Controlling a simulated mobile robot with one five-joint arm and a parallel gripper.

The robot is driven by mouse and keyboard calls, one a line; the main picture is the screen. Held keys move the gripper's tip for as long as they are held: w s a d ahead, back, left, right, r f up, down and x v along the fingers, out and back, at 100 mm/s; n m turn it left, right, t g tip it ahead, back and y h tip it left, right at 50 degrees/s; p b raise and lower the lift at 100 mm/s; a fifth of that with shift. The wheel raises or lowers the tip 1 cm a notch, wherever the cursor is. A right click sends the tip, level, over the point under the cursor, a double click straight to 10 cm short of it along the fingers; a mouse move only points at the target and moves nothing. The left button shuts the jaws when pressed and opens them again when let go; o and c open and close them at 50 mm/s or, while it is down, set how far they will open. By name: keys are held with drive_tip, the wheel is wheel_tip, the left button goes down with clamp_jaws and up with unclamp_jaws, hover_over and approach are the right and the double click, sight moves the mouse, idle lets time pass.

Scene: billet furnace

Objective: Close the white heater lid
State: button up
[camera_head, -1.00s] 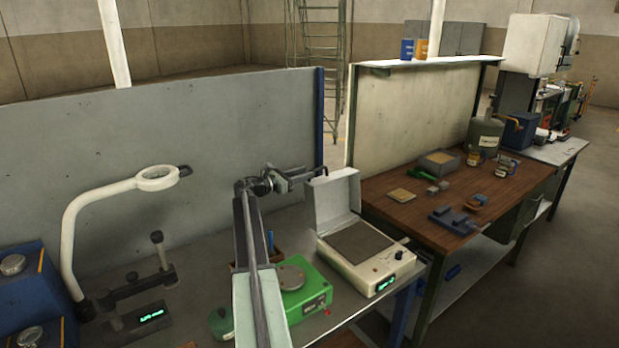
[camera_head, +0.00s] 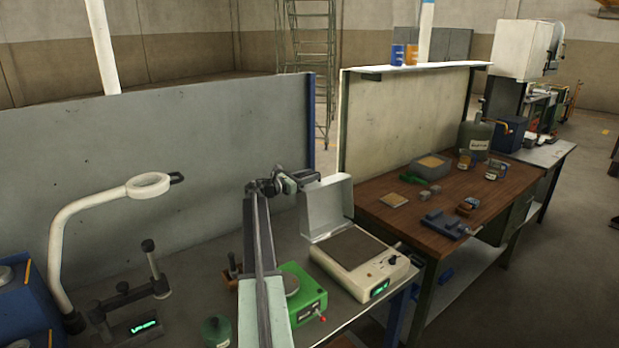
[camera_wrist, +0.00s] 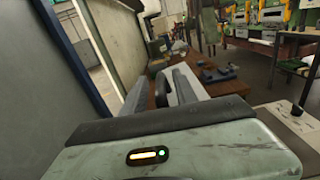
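The white heater (camera_head: 392,268) stands on the grey bench with a dark square plate (camera_head: 357,247) on top. Its white lid (camera_head: 328,209) stands raised, roughly upright, at the plate's back-left edge. My gripper (camera_head: 312,178) is at the lid's upper left edge in the head view, where its fingers are too small to read. In the wrist view my gripper (camera_wrist: 162,86) has its two fingers apart. A dark curved piece, apparently the lid's handle (camera_wrist: 160,90), shows between them, and part of the pale lid (camera_wrist: 206,76) lies beyond. Contact cannot be told.
A green device (camera_head: 308,300) stands left of the heater. A magnifier lamp (camera_head: 62,215) and a small stand (camera_head: 155,268) are further left. A grey partition (camera_head: 180,160) rises behind the bench. A wooden table (camera_head: 400,222) with several items is to the right.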

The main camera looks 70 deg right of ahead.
clamp_jaws()
drive_tip(key=shift+w+r, duration=0.1)
idle(1.1)
